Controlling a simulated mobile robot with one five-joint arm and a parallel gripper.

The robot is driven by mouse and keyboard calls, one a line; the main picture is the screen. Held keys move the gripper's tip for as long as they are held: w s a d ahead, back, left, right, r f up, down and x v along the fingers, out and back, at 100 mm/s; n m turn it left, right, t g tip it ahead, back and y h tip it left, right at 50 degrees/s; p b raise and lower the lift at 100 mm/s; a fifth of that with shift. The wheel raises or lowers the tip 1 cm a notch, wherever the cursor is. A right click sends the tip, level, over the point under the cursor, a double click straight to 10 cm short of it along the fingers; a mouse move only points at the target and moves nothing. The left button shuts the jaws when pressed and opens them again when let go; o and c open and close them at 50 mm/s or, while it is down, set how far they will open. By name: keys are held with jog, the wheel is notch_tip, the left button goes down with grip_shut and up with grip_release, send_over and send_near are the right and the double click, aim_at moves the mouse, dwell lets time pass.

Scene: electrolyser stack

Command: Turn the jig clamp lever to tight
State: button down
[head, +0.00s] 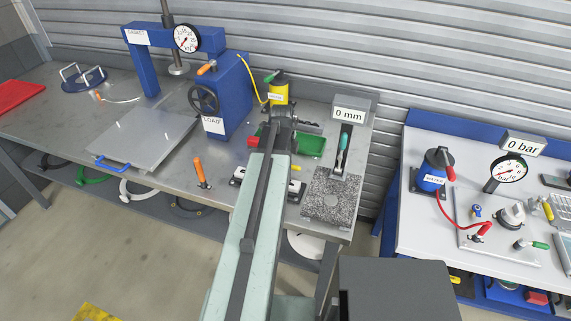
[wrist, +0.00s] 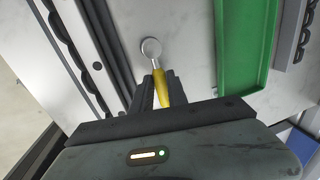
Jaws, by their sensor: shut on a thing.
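In the wrist view a small lever has a yellow handle (wrist: 162,87) and a round silver head (wrist: 151,47). My gripper (wrist: 158,80) is shut on the yellow handle, with one dark finger on each side. The lever lies between black ribbed rails on the left and a green tray (wrist: 245,45) on the right. No label or tight mark is readable on it. In the head view my arm hides the gripper and most of this spot. Part of a jig base (head: 236,182) shows at the arm's left edge.
An upright orange-handled lever (head: 201,172) stands on the bench left of my arm. A blue press (head: 222,95) with a handwheel stands behind. A speckled block with a "0 mm" gauge (head: 349,115) is close on the right. A second bench (head: 420,220) stands beyond a gap.

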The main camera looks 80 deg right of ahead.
jog(key=shift+s+a, duration=0.15)
jog(key=shift+s, duration=0.1)
jog(key=c, duration=1.3)
grip_release()
jog(key=shift+s+a, duration=0.1)
jog(key=shift+w, duration=0.2)
notch_tip(320, 180, up, 8)
jog(key=a+p, duration=0.1)
jog(key=p, duration=0.6)
jog(key=shift+w+a+f+p, duration=0.15)
jog(key=shift+w+p, duration=0.05)
jog(key=shift+p, duration=0.15)
